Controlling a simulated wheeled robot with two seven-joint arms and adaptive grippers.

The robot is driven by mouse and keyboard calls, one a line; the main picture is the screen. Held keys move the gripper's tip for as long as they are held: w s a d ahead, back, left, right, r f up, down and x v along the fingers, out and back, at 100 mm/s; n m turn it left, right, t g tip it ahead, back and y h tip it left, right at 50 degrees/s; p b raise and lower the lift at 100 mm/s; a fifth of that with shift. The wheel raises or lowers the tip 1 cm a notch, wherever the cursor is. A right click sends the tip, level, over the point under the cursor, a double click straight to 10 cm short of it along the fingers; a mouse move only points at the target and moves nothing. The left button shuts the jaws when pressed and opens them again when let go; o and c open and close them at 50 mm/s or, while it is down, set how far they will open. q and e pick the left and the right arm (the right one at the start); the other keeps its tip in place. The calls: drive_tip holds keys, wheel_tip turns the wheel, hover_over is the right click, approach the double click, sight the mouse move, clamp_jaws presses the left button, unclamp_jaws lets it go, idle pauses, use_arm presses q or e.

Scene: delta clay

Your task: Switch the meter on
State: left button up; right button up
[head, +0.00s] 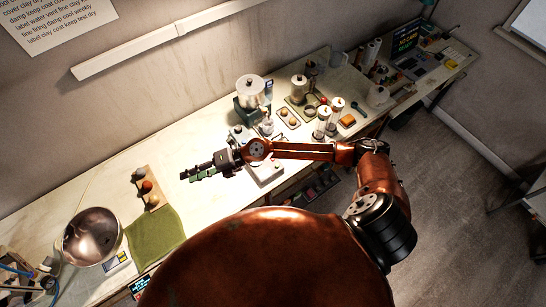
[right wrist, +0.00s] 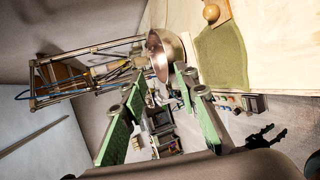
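No thing in view is plainly marked as the meter. A small device with a pale face and a yellow part (head: 117,262) lies beside the green cloth at the lower left, and a small dark display (head: 140,287) shows at the table's front edge. A white box (head: 266,172) sits partly hidden under my right arm. My right gripper (head: 190,174) is above the middle of the table, pointing left, touching nothing. In the right wrist view its green-padded fingers (right wrist: 160,100) stand wide apart with nothing between them.
A metal bowl (head: 90,236) and a green cloth (head: 157,238) lie on the left of the table. A wooden board with round pieces (head: 153,190) is behind the cloth. The table between is mostly clear.

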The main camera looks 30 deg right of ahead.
drive_tip(key=w+d+f+n+g+h, duration=0.1)
drive_tip(key=d+f+n+g+h, duration=0.1)
drive_tip(key=d+f+h, duration=0.65)
drive_tip(key=d+f+n+g+h, duration=0.15)
drive_tip(key=d+f, duration=0.35)
drive_tip(key=d, duration=0.8)
drive_tip(key=w+d+h, duration=0.1)
drive_tip(key=d+h, duration=0.2)
drive_tip(key=d, duration=0.9)
drive_tip(key=shift+g, duration=0.45)
wheel_tip(320, 180, down, 6)
drive_tip(key=shift+d+f+p, duration=0.1)
drive_tip(key=shift+f+p, duration=0.15)
drive_tip(key=shift+p, duration=0.8)
drive_tip(key=shift+f, duration=0.75)
drive_tip(key=shift+c, duration=0.3)
clamp_jaws()
